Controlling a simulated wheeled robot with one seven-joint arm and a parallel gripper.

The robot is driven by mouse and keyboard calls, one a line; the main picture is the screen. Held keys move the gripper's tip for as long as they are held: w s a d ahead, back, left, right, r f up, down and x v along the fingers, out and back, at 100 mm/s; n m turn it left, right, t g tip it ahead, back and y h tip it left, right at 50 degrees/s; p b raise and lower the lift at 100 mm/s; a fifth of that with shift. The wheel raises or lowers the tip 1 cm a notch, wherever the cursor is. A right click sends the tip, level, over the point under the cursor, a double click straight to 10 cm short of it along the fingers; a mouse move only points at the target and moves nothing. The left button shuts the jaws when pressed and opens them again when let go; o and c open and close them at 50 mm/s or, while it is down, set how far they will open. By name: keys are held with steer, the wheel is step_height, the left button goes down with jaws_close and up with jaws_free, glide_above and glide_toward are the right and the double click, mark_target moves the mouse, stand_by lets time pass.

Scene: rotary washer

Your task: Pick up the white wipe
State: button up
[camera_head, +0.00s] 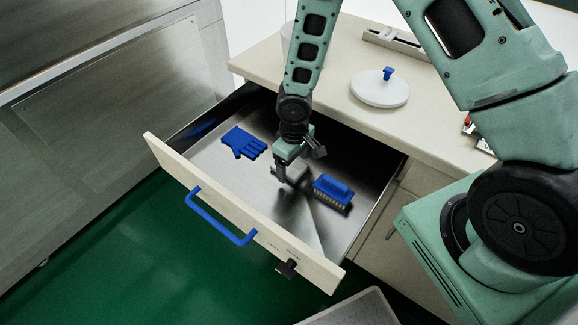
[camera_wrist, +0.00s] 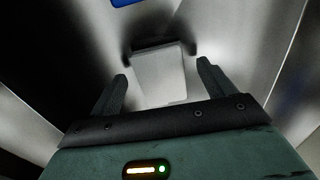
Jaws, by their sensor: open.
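The white wipe (camera_head: 296,174) lies on the metal floor of the open drawer, between a blue glove and a blue brush. In the head view my gripper (camera_head: 293,168) is right over it and hides part of it. In the wrist view the wipe is a pale, folded-looking rectangle (camera_wrist: 160,82) just past my gripper (camera_wrist: 162,72), between its two spread dark fingers. The gripper is open, with clear gaps at both sides of the wipe. I cannot tell how high the fingertips are above the drawer floor.
The blue glove (camera_head: 243,143) lies left of the wipe and the blue brush (camera_head: 333,190) lies close on its right. The drawer's front wall (camera_head: 235,211) has a blue handle (camera_head: 219,217). A white round lid (camera_head: 379,89) with a blue knob sits on the counter (camera_head: 345,62).

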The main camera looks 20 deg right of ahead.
steer(key=shift+f, duration=0.65)
steer(key=c, duration=1.1)
steer(key=shift+o, duration=0.2)
steer(key=shift+r, duration=0.1)
